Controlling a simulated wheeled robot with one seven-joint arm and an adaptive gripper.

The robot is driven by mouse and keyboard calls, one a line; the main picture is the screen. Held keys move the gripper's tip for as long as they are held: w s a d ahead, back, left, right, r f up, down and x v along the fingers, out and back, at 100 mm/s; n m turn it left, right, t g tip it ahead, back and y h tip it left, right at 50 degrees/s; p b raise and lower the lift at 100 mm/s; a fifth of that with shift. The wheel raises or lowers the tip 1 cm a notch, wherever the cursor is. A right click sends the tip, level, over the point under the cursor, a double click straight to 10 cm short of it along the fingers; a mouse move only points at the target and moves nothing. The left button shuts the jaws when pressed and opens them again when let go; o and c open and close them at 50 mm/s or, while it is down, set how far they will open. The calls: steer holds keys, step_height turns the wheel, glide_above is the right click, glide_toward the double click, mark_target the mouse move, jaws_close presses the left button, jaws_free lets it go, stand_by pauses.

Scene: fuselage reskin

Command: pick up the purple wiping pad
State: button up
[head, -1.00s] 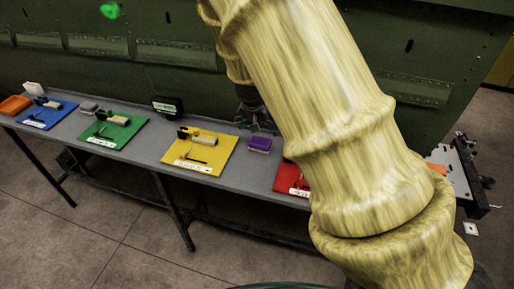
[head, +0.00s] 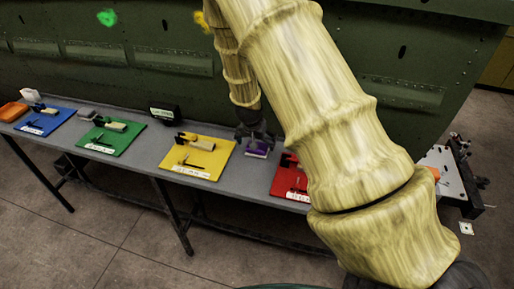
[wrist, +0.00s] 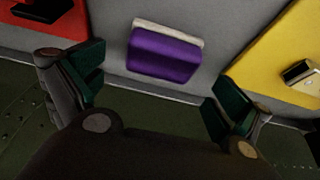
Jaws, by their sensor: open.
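The purple wiping pad (head: 256,149) lies on the grey table between the yellow mat and the red mat. In the wrist view the pad (wrist: 164,54) is a purple block with a whitish strip along one long side. My gripper (wrist: 155,100) is open and empty, with its two dark green fingertips spread to either side of the pad's near end. In the head view my gripper (head: 254,135) hangs just above the pad and partly covers it. I cannot tell the exact height of the fingertips above the table.
The yellow mat (head: 215,165) with small tools lies left of the pad. The red mat (head: 283,184) lies to the right, partly behind my arm. A black box (head: 165,114) stands at the table's back. The green fuselage panel (head: 130,70) rises behind the table.

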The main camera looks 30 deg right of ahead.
steer(key=shift+p+x, duration=0.4)
steer(key=shift+x, duration=1.25)
steer(key=shift+r, duration=0.1)
steer(key=c, duration=1.1)
